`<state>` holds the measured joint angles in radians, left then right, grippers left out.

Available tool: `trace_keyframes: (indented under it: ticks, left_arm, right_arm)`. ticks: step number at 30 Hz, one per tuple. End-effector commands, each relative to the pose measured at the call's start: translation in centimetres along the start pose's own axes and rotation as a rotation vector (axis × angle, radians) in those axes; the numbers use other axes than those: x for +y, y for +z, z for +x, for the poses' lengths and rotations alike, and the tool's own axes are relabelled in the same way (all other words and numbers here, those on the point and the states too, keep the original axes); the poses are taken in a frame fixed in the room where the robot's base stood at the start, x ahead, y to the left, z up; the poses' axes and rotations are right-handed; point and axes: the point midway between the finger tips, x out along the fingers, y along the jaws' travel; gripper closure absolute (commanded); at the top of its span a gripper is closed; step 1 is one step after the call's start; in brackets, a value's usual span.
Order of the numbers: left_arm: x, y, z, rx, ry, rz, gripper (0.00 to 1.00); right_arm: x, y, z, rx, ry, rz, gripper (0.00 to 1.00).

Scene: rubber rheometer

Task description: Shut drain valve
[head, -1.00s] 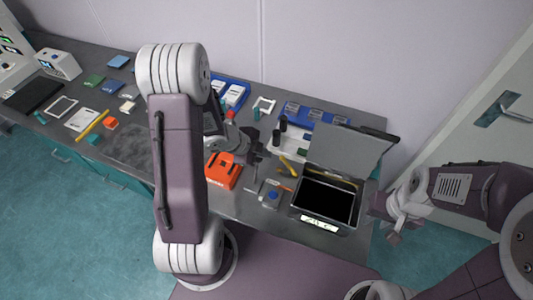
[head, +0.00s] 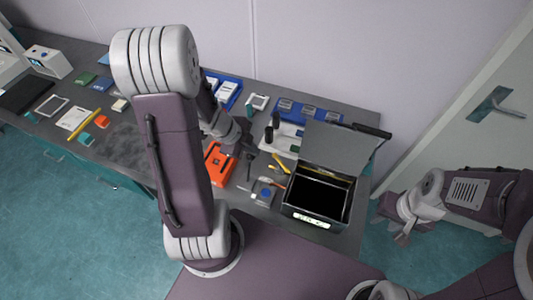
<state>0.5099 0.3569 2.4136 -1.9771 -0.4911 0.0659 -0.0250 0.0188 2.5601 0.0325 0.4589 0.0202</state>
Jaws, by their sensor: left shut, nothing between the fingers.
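I cannot make out for certain which part is the drain valve. A small grey block with a blue round top (head: 265,191) lies on the bench, left of the open black box (head: 318,196). My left gripper (head: 249,157) is small and dark in the head view, low over the bench beside the orange tray (head: 218,163). It is shut and empty, and its tips are partly lost against the dark bench. My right gripper (head: 392,229) hangs off the bench's right end, with its fingers apart and nothing between them.
The box's raised lid (head: 337,146) stands behind it. Yellow-handled tools (head: 278,162) lie between the box and my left gripper. Blue trays (head: 306,112) line the back. My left upper arm hides part of the bench. A door (head: 480,125) is at the right.

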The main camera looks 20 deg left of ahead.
Motion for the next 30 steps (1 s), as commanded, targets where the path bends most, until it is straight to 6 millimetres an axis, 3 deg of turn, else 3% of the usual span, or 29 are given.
trace_keyframes:
  ticks: [14, 21, 30]
  left_arm:
    - [0.3, 0.2, 10.3, 0.001, 0.003, 0.002, 1.0]
    - [-2.0, 0.6, 12.2, 0.0, 0.001, 0.001, 1.0]
    - [-2.5, 0.7, 12.7, 0.0, 0.001, 0.0, 1.0]
  right_arm:
    - [0.1, 0.7, 6.3, 0.0, 0.0, 0.0, 0.67]
    - [0.1, 0.6, 5.7, 0.0, 0.0, 0.0, 0.67]
    - [0.1, 0.6, 5.7, 0.0, 0.0, 0.0, 0.67]
